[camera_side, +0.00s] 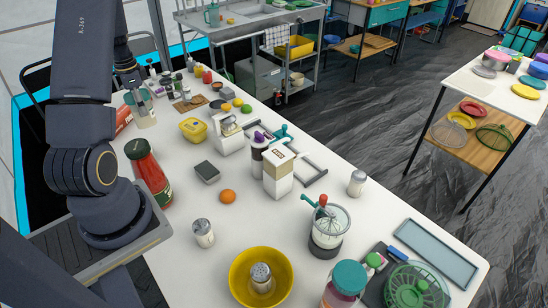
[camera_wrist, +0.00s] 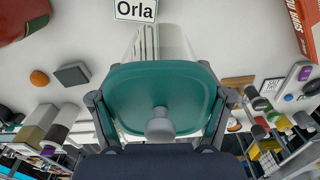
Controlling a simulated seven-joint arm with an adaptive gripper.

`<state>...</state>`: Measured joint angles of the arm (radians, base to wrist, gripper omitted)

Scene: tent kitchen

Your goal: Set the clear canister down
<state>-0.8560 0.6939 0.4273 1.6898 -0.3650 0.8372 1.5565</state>
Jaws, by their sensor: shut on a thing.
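The clear canister has a teal lid with a grey knob, and its lid (camera_wrist: 130,95) fills the middle of the wrist view. My gripper (camera_wrist: 160,108) has its fingers against both sides of the lid, shut on the canister. In the side view the canister (camera_side: 147,118) is at the far left part of the white table (camera_side: 195,270), below my gripper (camera_side: 136,88). My arm partly covers it. I cannot tell whether its base touches the table.
A white card reading "Orla" (camera_wrist: 136,9) lies near the canister. A large red bottle (camera_side: 148,172), an orange-red box (camera_side: 122,119) and a wooden board (camera_side: 190,104) are around it. A yellow tub (camera_side: 193,129) and a dark grey block (camera_side: 207,172) stand nearby. Bare table shows between them.

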